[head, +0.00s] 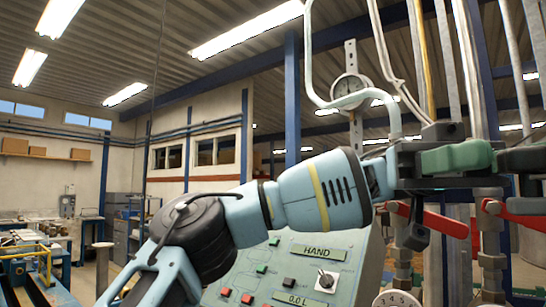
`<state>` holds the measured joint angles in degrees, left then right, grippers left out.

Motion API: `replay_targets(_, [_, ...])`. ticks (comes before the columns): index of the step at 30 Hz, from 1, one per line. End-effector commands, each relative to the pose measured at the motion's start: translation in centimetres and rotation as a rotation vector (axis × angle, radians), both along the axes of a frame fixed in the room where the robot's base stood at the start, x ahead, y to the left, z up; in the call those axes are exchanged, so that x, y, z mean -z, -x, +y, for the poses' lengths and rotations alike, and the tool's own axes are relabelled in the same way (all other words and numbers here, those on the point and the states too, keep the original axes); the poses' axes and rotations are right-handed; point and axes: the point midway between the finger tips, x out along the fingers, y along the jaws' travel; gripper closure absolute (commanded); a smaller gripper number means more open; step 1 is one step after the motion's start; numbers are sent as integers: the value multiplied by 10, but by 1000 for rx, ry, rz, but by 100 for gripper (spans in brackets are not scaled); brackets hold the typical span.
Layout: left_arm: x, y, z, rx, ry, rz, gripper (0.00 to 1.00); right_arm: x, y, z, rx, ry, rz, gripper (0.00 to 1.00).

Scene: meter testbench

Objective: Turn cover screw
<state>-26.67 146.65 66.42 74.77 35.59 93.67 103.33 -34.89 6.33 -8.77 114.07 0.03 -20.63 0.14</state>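My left arm reaches in from the lower left, and its dark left gripper (408,170) is at the pipework on the right. The gripper's fingers merge with dark fittings there, so I cannot tell whether they are open or shut. No cover screw can be made out. A round meter dial (397,299) shows partly at the bottom edge, below the gripper. My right gripper is not in view.
Red lever handles (446,224) stick out below the gripper. A pressure gauge (350,90) and vertical pipes (475,70) stand above and behind it.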

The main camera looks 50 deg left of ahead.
Motion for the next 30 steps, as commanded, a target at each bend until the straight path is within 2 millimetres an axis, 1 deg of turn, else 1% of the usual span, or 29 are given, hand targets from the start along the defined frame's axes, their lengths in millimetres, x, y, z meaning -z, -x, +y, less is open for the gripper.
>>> replay_targets(8, [2,0,-1,-26,-6,0,47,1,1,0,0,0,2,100])
replay_targets(14, [1,2,1,-108,-5,0,47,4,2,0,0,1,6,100])
replay_targets(23, [-1,8,4,-286,-3,-3,47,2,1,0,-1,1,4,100])
replay_targets(30, [-3,14,6,-475,1,-4,47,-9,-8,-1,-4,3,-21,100])
